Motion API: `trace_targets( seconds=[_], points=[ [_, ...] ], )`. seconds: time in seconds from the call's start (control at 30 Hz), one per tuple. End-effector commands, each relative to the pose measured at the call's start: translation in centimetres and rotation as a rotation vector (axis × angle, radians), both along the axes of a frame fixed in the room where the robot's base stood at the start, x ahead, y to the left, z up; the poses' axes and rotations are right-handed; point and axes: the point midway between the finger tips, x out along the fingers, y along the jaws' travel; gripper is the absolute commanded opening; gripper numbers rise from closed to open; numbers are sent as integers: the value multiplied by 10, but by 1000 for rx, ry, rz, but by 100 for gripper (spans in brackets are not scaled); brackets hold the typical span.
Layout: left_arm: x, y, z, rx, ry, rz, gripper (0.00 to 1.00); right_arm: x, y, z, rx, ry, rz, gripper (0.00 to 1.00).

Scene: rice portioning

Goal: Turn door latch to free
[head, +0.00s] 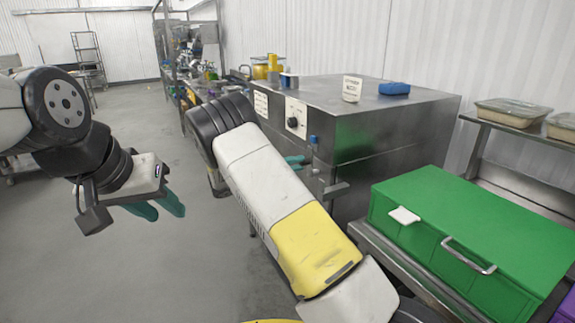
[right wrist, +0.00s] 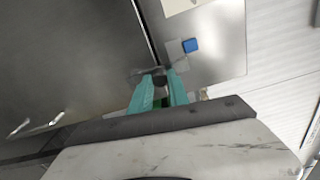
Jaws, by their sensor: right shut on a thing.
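The steel cabinet (head: 385,140) stands at the middle right, with a door latch (head: 315,160) on its front that carries a blue tip. In the right wrist view the latch shows as a metal plate (right wrist: 178,52) with a blue block (right wrist: 191,45) beside the dark door seam. My right gripper (head: 300,160), partly hidden behind its arm in the head view, has its teal fingers (right wrist: 160,88) shut on a dark part of the latch. My left gripper (head: 160,206) hangs empty at the left, its teal fingers apart, far from the cabinet.
A green box (head: 470,215) with a metal handle sits on a steel stand at the right. Trays (head: 512,112) lie on a shelf behind. The grey floor at the left is clear.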

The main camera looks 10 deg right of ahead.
Motion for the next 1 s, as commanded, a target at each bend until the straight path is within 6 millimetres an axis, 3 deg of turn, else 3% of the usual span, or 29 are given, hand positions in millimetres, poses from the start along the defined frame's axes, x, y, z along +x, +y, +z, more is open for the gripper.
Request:
trace_targets(
  seconds=[0.07, 0.1, 0.2, 0.57, 1.0],
  points=[
    [0, 0, 0, 0, 0, 0, 36, 1, 1, 0, 2, 1, 3, 0],
    [0, 0, 0, 0, 0, 0, 36, 1, 1, 0, 2, 1, 3, 29],
    [0, 0, 0, 0, 0, 0, 36, 1, 1, 0, 1, 0, 3, 43],
    [0, 0, 0, 0, 0, 0, 36, -1, 5, 0, 1, -1, 3, 43],
    [0, 0, 0, 0, 0, 0, 36, -23, 67, 0, 0, 0, 3, 43]
  ],
)
